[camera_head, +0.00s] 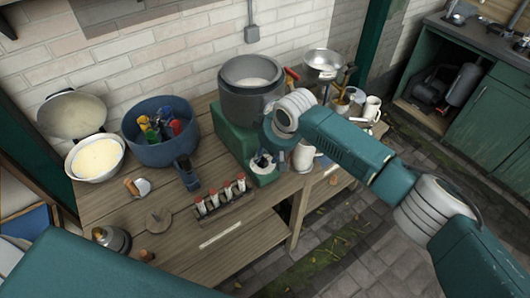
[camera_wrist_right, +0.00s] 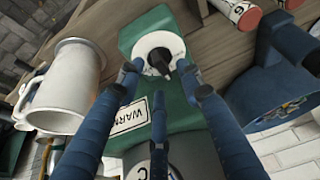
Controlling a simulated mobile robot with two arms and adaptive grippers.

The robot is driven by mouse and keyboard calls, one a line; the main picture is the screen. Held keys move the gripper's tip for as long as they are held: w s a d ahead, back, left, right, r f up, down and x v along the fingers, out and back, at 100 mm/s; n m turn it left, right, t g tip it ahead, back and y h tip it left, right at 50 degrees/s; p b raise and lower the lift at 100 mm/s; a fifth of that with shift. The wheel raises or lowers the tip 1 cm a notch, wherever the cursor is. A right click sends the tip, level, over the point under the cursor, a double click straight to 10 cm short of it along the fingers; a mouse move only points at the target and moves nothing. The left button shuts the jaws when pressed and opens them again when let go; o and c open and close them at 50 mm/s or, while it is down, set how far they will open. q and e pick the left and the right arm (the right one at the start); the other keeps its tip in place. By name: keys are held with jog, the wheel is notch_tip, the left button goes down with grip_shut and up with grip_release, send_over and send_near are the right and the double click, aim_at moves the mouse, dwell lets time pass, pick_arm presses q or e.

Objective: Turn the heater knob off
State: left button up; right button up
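The heater is a green box (camera_head: 232,133) on the wooden bench with a grey pot (camera_head: 252,91) on top. Its green body (camera_wrist_right: 150,22) fills the middle of the right wrist view and carries a "WARM" label (camera_wrist_right: 128,115), partly hidden. The knob is black (camera_wrist_right: 160,62) on a round white dial (camera_wrist_right: 158,44). My right gripper (camera_head: 264,162) is at the heater's front, low down. In the wrist view its blue fingers (camera_wrist_right: 158,72) are spread, with tips on either side of the knob; contact is unclear. My left gripper is out of view; only its arm shows.
A white mug-like jug (camera_head: 303,156) stands close right of the heater; it also shows in the wrist view (camera_wrist_right: 68,85). A blue pot (camera_head: 160,145) with coloured items and a rack of small red-topped jars (camera_head: 221,202) are to the left.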

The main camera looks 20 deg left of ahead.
jog(key=shift+x, duration=0.95)
grip_shut()
jog(key=shift+w+f+n+g+y+b, duration=0.1)
jog(key=shift+n+g+y+b, duration=0.1)
jog(key=shift+n+b, duration=0.4)
jog(key=shift+f+n+g+y+b, duration=0.1)
jog(key=shift+n+g+b, duration=0.1)
jog(key=shift+n+b, duration=0.35)
jog(key=n+g+b, duration=0.1)
jog(key=n+b, duration=0.1)
jog(key=b, duration=0.1)
jog(key=n+g+b, duration=0.1)
jog(key=n+b, duration=0.2)
jog(key=shift+w+a+y+b, duration=0.15)
jog(key=shift+y+b, duration=0.15)
jog(key=shift+b, duration=0.1)
jog(key=shift+r+n+g+b, duration=0.25)
jog(key=shift+n+g+b, duration=0.05)
jog(key=shift+n+b, duration=0.75)
